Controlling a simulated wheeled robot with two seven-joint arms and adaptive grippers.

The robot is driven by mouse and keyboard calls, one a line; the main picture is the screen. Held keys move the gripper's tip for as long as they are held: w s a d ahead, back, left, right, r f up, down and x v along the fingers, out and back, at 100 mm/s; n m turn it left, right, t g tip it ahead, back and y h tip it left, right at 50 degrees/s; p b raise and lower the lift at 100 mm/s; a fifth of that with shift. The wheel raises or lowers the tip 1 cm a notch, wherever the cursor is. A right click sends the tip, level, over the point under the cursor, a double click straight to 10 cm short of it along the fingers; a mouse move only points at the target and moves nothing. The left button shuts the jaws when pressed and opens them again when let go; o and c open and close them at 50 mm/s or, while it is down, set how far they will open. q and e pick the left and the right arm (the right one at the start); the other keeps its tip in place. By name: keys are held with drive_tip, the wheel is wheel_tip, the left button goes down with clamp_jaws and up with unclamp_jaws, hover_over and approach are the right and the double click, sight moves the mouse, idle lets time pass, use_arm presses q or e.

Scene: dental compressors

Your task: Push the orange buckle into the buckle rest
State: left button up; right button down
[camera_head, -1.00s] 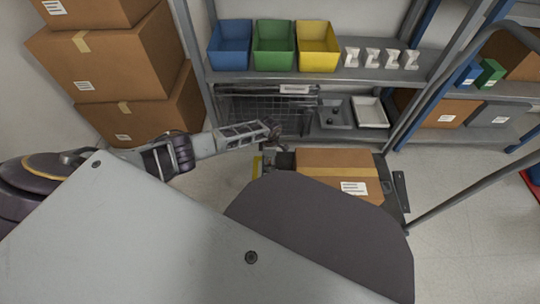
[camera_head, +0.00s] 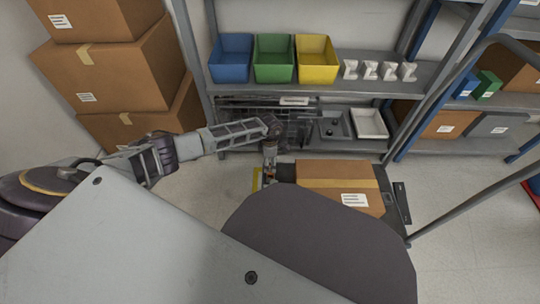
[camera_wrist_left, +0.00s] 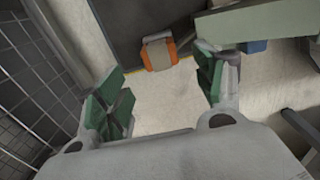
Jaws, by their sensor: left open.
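The orange buckle (camera_wrist_left: 172,50) shows in the left wrist view with a grey middle, at the edge of a dark flat surface (camera_wrist_left: 150,18). My left gripper (camera_wrist_left: 160,88) is open and empty, with green-padded fingers on either side of the view and the buckle beyond the gap between them. The two look apart. In the head view the left gripper (camera_head: 268,176) points down beside the carton on the trolley, and the buckle cannot be made out there. I cannot tell which part is the buckle rest. My right gripper is not in view.
A carton (camera_head: 338,172) lies on the dark trolley, whose handle (camera_head: 470,190) rises at the right. A wire grid (camera_wrist_left: 28,75) stands close left of the left gripper. A grey-green bar (camera_wrist_left: 255,22) crosses the upper right of the wrist view. Shelves (camera_head: 330,77) with bins stand behind.

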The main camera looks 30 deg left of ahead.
use_arm(q)
drive_tip(key=shift+r, duration=2.2)
